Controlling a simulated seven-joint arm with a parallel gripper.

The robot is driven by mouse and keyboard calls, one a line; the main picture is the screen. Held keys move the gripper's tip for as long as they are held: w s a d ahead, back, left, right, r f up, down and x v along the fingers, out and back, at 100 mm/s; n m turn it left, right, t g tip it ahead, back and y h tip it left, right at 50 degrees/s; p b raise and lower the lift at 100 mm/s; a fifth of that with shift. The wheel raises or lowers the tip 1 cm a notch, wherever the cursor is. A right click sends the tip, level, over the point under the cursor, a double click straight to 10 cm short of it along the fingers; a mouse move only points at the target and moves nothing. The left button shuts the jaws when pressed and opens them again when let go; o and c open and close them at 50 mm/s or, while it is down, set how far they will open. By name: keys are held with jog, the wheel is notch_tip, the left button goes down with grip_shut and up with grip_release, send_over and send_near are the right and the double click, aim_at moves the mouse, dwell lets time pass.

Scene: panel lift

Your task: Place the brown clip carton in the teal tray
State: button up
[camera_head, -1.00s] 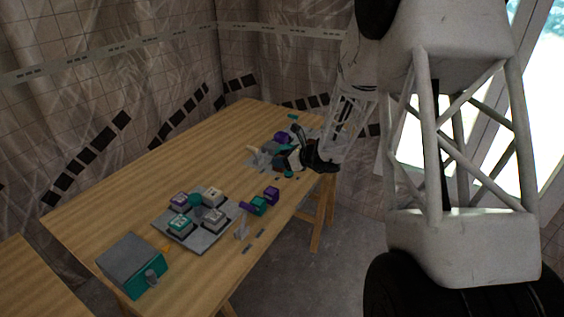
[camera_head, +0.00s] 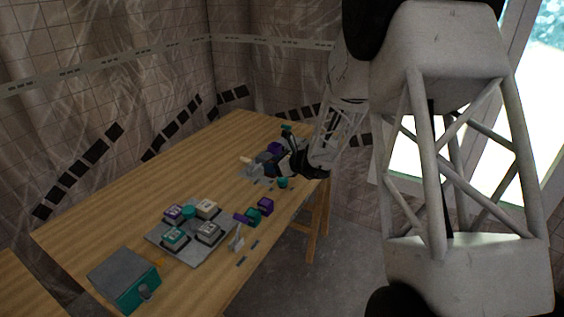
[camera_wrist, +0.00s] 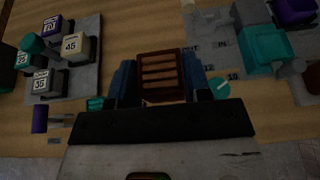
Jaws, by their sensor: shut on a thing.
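My gripper (camera_wrist: 160,82) is shut on a brown carton (camera_wrist: 162,70), which sits between its two blue fingers in the wrist view. The carton's visible face has several lighter bars. In the head view my gripper (camera_head: 290,162) is over the far right end of the table, and the carton cannot be made out there. A teal block-like thing (camera_wrist: 265,50) lies to the right of the carton in the wrist view, on a grey base. I cannot tell whether it is the teal tray; no clear open tray shows.
A grey board (camera_head: 190,241) carries several numbered blocks and a teal knob. A grey-topped teal box (camera_head: 125,277) stands at the table's near left. Purple (camera_head: 266,205) and teal (camera_head: 253,216) blocks are near the right edge. The table's left half (camera_head: 150,180) is clear.

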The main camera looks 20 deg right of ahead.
jog(key=shift+m+t+h, duration=0.6)
jog(key=shift+m+h, duration=0.2)
jog(key=shift+w+a+r, duration=0.25)
jog(key=shift+w+r, duration=0.55)
jog(key=shift+w+a+r, duration=0.2)
jog(key=shift+w+r, duration=0.55)
jog(key=shift+w, duration=0.05)
jog(key=shift+w+a+r+m+t+h, duration=1.1)
jog(key=shift+w+r+m+h, duration=0.8)
jog(key=shift+r+m+h, duration=2)
jog(key=w+d+f+m+g+h, duration=0.3)
jog(key=w+d+f+m+h, duration=0.4)
jog(key=w+d+m+h, duration=0.1)
jog(key=shift+w+d+g+h, duration=0.3)
jog(key=shift+w+d+h, duration=0.4)
jog(key=shift+w+d, duration=0.75)
jog(key=shift+f, duration=0.25)
jog(key=shift+f, duration=3)
